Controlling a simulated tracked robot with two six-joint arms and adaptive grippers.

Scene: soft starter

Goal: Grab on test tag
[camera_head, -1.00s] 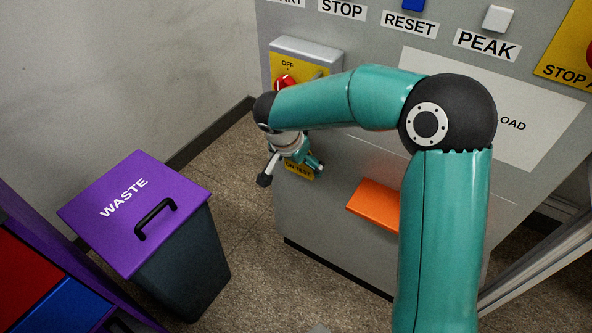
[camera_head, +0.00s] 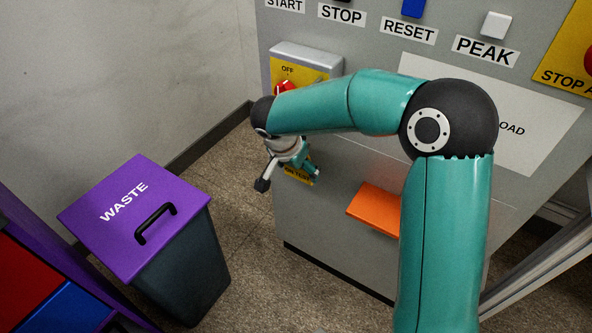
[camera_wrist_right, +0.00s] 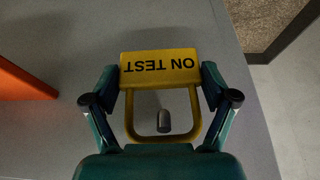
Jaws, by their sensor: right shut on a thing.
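The yellow test tag (camera_wrist_right: 160,68), marked ON TEST, has a flat plate and an open yellow loop. In the right wrist view its lettering is upside down, and a dark rounded peg (camera_wrist_right: 163,121) shows inside the loop. I cannot tell whether the loop hangs on the peg. My right gripper (camera_wrist_right: 160,76) is shut on the tag, one finger at each side edge of the plate. In the head view the tag (camera_head: 298,174) shows partly behind my right gripper (camera_head: 289,178), low on the grey cabinet front. My left gripper is out of view.
The grey cabinet (camera_head: 330,235) carries a red rotary switch (camera_head: 284,87) above the tag and an orange ledge (camera_head: 374,208) to its right. A waste bin (camera_head: 185,262) with a purple lid stands left on the floor. Open floor lies between bin and cabinet.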

